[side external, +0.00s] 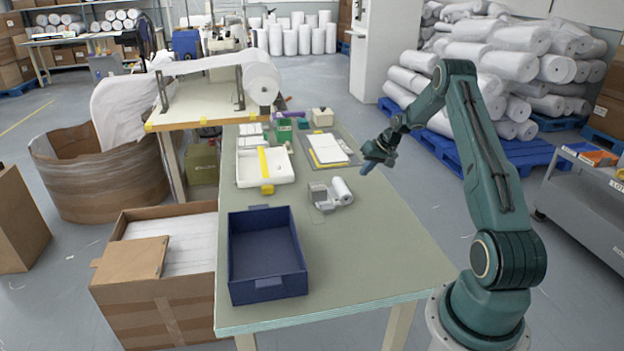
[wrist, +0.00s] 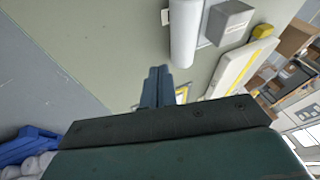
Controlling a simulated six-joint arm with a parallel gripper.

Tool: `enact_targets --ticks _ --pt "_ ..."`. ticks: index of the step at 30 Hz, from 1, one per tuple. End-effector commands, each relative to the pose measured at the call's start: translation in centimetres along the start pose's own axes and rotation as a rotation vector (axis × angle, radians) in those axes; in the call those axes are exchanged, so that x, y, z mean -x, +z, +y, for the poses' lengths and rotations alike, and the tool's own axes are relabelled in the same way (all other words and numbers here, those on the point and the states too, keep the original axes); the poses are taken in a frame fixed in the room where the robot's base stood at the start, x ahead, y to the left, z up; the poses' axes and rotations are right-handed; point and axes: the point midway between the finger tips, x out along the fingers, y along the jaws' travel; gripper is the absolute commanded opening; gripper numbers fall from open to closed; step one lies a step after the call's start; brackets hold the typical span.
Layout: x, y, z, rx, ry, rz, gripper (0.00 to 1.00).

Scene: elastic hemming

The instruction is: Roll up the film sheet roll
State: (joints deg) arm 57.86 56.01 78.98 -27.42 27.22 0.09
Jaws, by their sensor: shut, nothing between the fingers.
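The film sheet roll appears to be the small white roll (side external: 342,190) lying on the green table, beside a grey block (side external: 318,194). In the wrist view the white roll (wrist: 184,32) lies ahead of my fingertips with the grey block (wrist: 228,22) to its right. My gripper (side external: 367,168) is shut and empty, above the table near its right edge, a little beyond and to the right of the roll, not touching it. The blue fingers (wrist: 158,72) are together in the wrist view. A thin loose strand lies by the block; its exact course is unclear.
An empty blue bin (side external: 266,256) stands at the table's near left. A white tray (side external: 265,167) with a yellow strip lies behind the block. White sheets (side external: 328,148) lie on a yellow and grey stack farther back. The near right of the table (side external: 370,250) is clear.

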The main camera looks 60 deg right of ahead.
Motion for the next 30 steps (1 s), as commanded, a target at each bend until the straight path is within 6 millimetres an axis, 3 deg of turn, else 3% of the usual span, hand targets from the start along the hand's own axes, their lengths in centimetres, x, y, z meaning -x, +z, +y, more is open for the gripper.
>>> enact_targets --ticks 4,12,30 --pt "-2.4 0.1 -0.1 0.001 -0.001 -0.002 0.0" --pt "-4.4 0.6 -2.1 0.001 -0.001 -0.001 0.0" --pt "-5.1 0.7 -2.9 0.001 0.0 0.0 0.0"
